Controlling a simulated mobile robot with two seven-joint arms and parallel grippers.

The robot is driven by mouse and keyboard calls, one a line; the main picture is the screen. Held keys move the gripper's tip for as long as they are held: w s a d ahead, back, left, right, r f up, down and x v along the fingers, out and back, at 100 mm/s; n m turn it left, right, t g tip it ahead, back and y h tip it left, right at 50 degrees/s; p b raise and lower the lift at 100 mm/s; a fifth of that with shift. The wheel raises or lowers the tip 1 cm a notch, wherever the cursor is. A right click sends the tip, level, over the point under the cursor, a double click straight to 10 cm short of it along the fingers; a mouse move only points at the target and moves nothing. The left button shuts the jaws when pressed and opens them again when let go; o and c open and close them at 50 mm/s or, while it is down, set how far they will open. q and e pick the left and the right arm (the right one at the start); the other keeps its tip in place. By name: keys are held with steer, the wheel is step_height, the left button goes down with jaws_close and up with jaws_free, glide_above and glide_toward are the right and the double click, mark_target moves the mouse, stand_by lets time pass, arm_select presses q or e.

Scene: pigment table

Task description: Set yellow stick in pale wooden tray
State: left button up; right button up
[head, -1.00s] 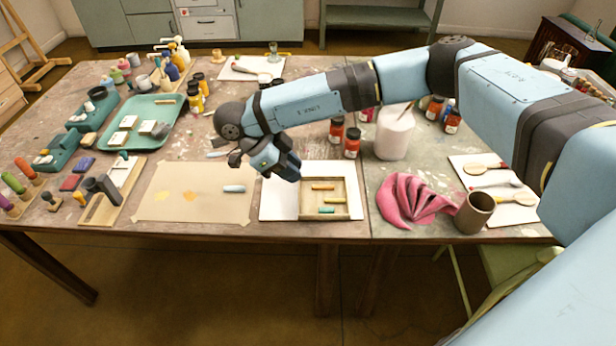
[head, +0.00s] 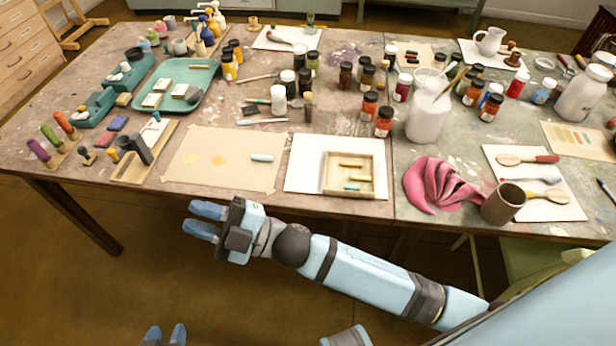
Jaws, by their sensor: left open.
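The pale wooden tray (head: 376,186) sits on a white sheet at the front of the table. The yellow stick (head: 360,178) lies inside it, between an orange-brown stick (head: 351,166) and a teal stick (head: 352,187). My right gripper (head: 203,220) is in front of the table's front edge, left of the tray and away from it. Its two blue fingers are apart with nothing between them. My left gripper (head: 165,335) shows only its fingertips at the bottom edge; it is open and empty, far from the tray.
A tan paper (head: 240,178) with yellow smudges and a pale blue stick (head: 262,157) lies left of the tray. A pink cloth (head: 430,188) and brown cup (head: 503,204) stand to the right. Jars and a white jug (head: 428,120) stand behind.

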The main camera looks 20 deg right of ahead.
steer(key=d+f+m+t+h, duration=0.5)
steer(key=d+f+m+h, duration=0.7)
steer(key=m+h, duration=0.15)
steer(key=s+d+f+m+g+h, duration=0.3)
steer(key=s+d+f+m+g, duration=0.1)
steer(key=s+d+f, duration=0.5)
steer(key=shift+f+m+g, duration=0.4)
steer(key=shift+f+m, duration=0.1)
steer(key=shift+m, duration=0.35)
steer(key=shift+d, duration=0.1)
arm_select(q)
step_height(320, 180, up, 16)
steer(key=s+a+p, duration=0.1)
steer(key=p, duration=2.1)
steer(key=shift+a, duration=0.35)
arm_select(e)
step_height(320, 180, up, 16)
steer(key=s+d, duration=0.1)
steer(key=shift+d+r+h, duration=0.15)
steer(key=shift+d+h, duration=0.15)
steer(key=shift+h, duration=0.05)
